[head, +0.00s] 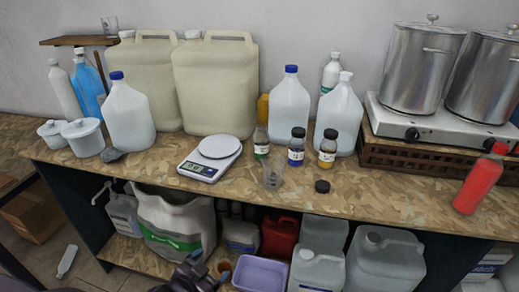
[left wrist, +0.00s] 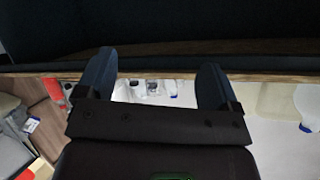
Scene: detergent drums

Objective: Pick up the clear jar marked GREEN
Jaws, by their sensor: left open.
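My right gripper is not in view.
A white scale (head: 209,160) stands left of the jar. A loose black cap (head: 322,186) lies near the front edge. White jugs (head: 290,108) stand behind. Below the counter, a lilac tub (head: 262,274) and several containers fill the shelf. A red bottle (head: 480,182) stands right.

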